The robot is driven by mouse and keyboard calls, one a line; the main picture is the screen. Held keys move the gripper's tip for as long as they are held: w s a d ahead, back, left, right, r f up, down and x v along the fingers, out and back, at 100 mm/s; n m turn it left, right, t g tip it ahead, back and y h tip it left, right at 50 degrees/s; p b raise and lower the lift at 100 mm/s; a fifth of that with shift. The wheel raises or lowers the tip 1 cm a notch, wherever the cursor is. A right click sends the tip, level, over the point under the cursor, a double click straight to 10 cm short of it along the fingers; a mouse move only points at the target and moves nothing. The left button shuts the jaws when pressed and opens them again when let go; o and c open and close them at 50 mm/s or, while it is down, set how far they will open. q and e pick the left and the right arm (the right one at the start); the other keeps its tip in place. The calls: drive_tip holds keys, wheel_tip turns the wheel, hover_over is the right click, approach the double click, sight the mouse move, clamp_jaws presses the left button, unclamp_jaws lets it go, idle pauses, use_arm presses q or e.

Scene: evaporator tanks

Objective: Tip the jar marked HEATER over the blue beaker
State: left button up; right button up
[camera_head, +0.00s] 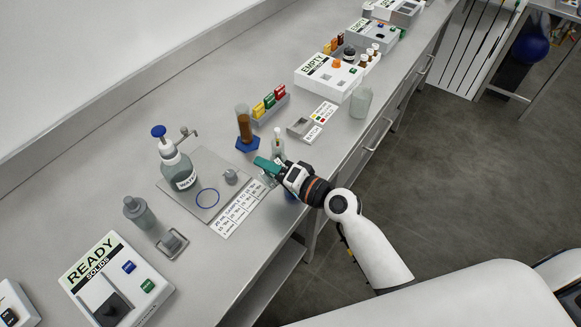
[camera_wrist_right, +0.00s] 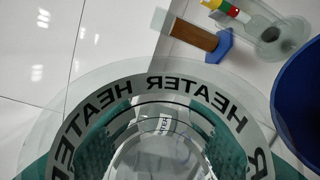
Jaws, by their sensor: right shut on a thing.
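The clear glass jar marked HEATER (camera_wrist_right: 165,95) fills the lower middle of the wrist view, its lettered wall seen from close up. My right gripper (camera_head: 268,166) is shut on it, with green finger pads on both sides of the glass. In the head view the gripper hides most of the jar, and I cannot tell its tilt. The blue beaker (camera_wrist_right: 302,95) is at the right edge of the wrist view, beside the jar and partly cut off. My left gripper is not in view.
A brown-filled cylinder on a blue base (camera_head: 244,125) and a slim glass vessel (camera_head: 277,142) stand behind the gripper. A WATER wash bottle (camera_head: 178,170) stands on a grey plate to the left. A lettered card (camera_head: 238,208) lies nearby. The bench's front edge is close.

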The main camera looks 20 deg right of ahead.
drive_tip(key=shift+w+d+r+m+t+y+b, duration=0.15)
drive_tip(key=shift+r+m+t+y+b, duration=0.25)
drive_tip(key=shift+m+b, duration=0.55)
drive_tip(key=shift+d+r+m+t+y+b, duration=0.2)
drive_tip(key=shift+r+m+y+b, duration=0.25)
drive_tip(key=shift+m+b, duration=0.5)
idle(6.1)
